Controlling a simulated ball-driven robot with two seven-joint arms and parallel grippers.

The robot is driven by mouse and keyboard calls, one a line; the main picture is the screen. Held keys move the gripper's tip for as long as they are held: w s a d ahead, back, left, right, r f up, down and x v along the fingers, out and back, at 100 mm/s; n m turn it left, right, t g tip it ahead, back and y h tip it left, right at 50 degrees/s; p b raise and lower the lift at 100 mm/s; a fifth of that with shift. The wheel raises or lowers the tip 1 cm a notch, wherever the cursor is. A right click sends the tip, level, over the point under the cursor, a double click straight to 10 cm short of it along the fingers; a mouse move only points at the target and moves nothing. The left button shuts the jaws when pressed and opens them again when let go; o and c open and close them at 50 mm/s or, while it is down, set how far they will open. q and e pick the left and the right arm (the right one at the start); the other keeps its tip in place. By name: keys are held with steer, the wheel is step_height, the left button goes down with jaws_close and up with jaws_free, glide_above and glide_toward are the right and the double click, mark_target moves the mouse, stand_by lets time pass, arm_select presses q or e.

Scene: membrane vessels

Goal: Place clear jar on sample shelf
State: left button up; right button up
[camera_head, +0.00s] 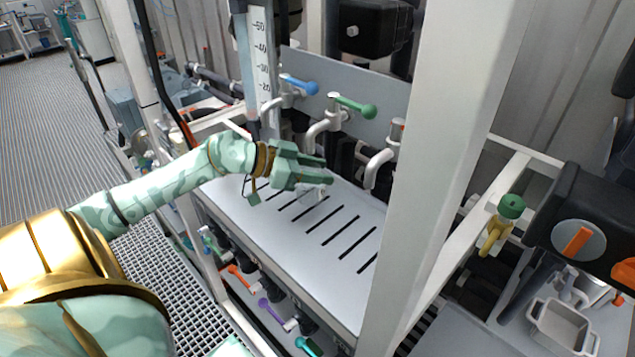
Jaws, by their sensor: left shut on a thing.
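My left gripper (322,171) reaches in from the left over a white slotted shelf (290,236). Its pale green fingers are shut on a small see-through thing, which looks like the clear jar (313,189). The jar shows only faintly below the fingertips, and the fingers hide part of it. I cannot tell whether its base touches the shelf. My right gripper is not in view.
Taps with blue (299,84) and green (356,107) handles hang over the back of the shelf. A thick white post (437,150) covers its right side. Coloured valve handles line the shelf's front below. The shelf's slotted middle is clear.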

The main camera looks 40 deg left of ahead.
arm_select(q)
steer(key=shift+w+f, duration=0.1)
steer(key=shift+f, duration=1.7)
steer(key=o, duration=1)
steer(key=shift+f, duration=0.1)
steer(key=shift+c, duration=0.2)
steer(key=v, duration=1.2)
steer(key=shift+r, duration=0.25)
